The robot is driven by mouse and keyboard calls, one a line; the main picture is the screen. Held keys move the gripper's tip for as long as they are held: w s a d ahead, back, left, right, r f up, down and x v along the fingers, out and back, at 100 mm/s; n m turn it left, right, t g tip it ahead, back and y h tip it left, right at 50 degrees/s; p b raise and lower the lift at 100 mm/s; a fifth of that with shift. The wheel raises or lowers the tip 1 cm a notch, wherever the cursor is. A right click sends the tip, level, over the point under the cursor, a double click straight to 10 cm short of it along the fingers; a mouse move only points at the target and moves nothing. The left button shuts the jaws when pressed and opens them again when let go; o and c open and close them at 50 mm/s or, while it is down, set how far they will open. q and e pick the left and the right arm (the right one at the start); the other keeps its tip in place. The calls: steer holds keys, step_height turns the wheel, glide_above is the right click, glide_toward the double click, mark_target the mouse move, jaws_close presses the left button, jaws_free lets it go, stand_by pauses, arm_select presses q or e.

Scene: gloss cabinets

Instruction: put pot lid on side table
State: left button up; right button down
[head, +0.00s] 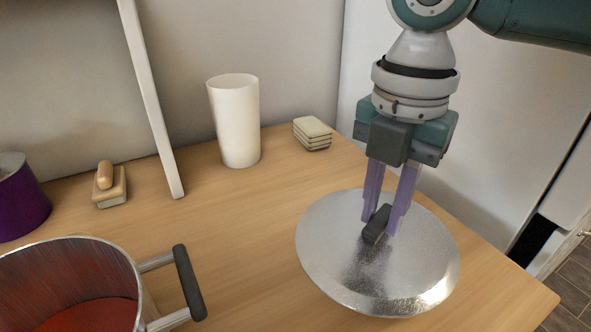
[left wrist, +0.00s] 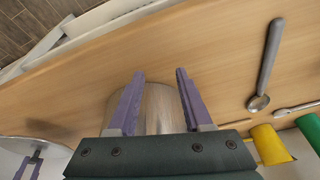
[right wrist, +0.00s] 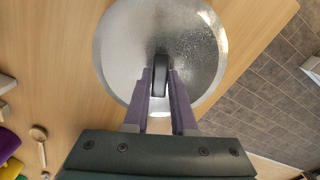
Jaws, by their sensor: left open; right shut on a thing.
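The pot lid (head: 330,245) is a round silver disc with a black handle (head: 376,226), over the right part of the wooden tabletop (head: 240,260). My right gripper (head: 384,222) is shut on the lid's handle, and the right wrist view shows the handle (right wrist: 160,76) between its fingers. I cannot tell whether the lid touches the wood. My left gripper (left wrist: 160,88) is open, with a shiny metal surface, likely the pot's side (left wrist: 160,112), showing between and beyond its fingers. The left gripper is outside the head view.
The open metal pot (head: 70,255), red inside, stands at lower left with its side handle (head: 190,283) toward the lid. A white cup (head: 235,120), a stack of small blocks (head: 312,133), a brush-like block (head: 109,187) and a purple container (head: 20,200) stand behind. The wood between pot and lid is clear.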

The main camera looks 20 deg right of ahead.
mark_target(382, 218)
arm_select(q)
steer(key=shift+d+f+b, duration=0.2)
steer(key=shift+f+b, duration=0.35)
steer(key=shift+f, duration=0.05)
arm_select(e)
steer(key=shift+f, duration=2.15)
steer(key=shift+f, duration=0.1)
arm_select(q)
steer(key=shift+a, duration=0.1)
arm_select(e)
steer(key=c, duration=0.7)
jaws_free()
steer(key=shift+c, duration=0.2)
